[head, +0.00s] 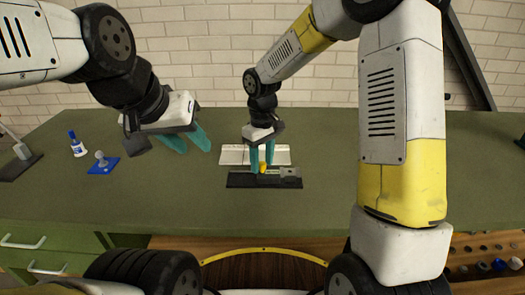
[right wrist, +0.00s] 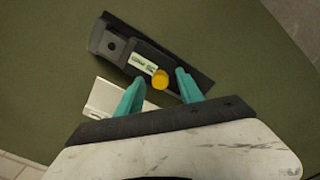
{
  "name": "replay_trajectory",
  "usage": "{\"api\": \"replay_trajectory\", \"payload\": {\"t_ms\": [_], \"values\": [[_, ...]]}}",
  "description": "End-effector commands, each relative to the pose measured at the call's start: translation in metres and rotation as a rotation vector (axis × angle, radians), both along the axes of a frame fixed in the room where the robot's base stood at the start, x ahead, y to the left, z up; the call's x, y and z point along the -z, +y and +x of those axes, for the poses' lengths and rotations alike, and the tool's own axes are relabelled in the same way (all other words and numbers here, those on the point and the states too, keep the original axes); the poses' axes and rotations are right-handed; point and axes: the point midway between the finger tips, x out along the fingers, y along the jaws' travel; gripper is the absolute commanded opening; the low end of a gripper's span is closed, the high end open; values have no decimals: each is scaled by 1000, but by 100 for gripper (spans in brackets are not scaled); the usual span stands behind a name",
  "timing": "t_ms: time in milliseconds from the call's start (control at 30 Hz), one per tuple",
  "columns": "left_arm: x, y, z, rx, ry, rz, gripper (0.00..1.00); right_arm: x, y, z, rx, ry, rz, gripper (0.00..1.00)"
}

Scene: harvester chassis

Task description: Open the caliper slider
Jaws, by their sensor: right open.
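A dark caliper (head: 289,171) lies on a black tray (head: 238,181) in the middle of the bench. A round yellow knob (head: 263,168) stands out on it; in the right wrist view the knob (right wrist: 160,79) is beside a pale label (right wrist: 142,63). My right gripper (head: 262,164) points down over the caliper with teal fingers open. In the right wrist view its fingertips (right wrist: 161,73) are on either side of the knob, with gaps; contact cannot be seen. My left gripper (head: 194,146) is open and empty above the bench, left of the caliper.
A white slotted tray (head: 233,154) lies just behind the black tray. A blue-capped bottle (head: 77,146), a blue stand (head: 104,166) and a dark plate (head: 18,167) are at the left. The green bench between is clear. A brick wall is behind.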

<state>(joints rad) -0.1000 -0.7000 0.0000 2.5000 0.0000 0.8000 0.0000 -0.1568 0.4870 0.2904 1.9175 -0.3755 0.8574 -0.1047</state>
Motion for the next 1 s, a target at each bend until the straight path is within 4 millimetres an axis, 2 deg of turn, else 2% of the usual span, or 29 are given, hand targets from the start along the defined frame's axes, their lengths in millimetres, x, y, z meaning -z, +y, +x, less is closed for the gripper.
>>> {"api": "replay_trajectory", "payload": {"t_ms": [233,400,467,1000], "values": [[0,0,0,0,0,0,36,1,0,0,0,0,0,42],[0,0,0,0,0,0,36,1,0,0,1,0,0,8],[0,0,0,0,0,0,36,1,0,0,1,0,0,0],[0,0,0,0,0,0,36,0,0,0,1,0,0,0]]}}
